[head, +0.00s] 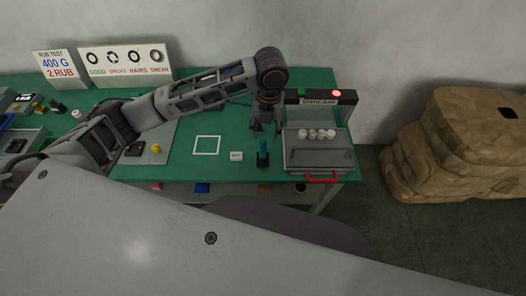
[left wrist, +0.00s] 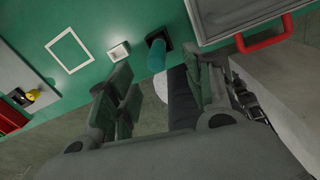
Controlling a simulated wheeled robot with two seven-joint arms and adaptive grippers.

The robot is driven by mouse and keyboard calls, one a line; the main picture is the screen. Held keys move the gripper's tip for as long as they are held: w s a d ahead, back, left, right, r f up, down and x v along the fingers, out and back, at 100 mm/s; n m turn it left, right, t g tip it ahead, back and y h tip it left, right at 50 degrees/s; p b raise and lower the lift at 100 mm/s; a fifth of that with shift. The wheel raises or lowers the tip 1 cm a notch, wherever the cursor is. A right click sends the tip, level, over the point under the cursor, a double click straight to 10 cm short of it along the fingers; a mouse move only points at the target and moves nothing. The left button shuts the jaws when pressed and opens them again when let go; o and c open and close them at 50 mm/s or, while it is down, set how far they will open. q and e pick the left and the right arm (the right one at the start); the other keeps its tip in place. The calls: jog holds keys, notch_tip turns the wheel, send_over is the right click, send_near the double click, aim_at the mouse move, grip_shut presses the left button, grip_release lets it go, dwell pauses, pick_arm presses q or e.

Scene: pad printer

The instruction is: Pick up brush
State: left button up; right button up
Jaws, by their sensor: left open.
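The brush (head: 263,147) looks like a teal upright handle standing in a small dark holder (head: 263,161) near the front edge of the green table. My left gripper (head: 265,128) is open and empty, just behind and above the brush in the head view. In the left wrist view the brush (left wrist: 156,57) shows beyond the spread fingers of the left gripper (left wrist: 160,82), apart from them. The brush's lower end is hidden in the holder. My right gripper is not in view.
A small white block (head: 236,156) and a white square outline (head: 206,146) lie to the left on the green table (head: 215,172).

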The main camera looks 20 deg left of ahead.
aim_at(263, 151)
pick_arm(q)
jog(key=shift+s+a+f, duration=0.1)
jog(key=shift+f, duration=1.9)
jog(key=shift+a+f, duration=0.1)
jog(key=shift+f, duration=1.85)
jog(key=shift+f, duration=0.15)
jog(key=f, duration=0.1)
jog(key=f+p, duration=0.1)
jog(key=f, duration=0.1)
jog(key=shift+s+a+f, duration=0.1)
jog(key=shift+s+a, duration=0.05)
jog(key=shift+a, duration=0.1)
jog(key=shift+f, duration=0.9)
grip_shut()
jog(key=shift+r, duration=0.15)
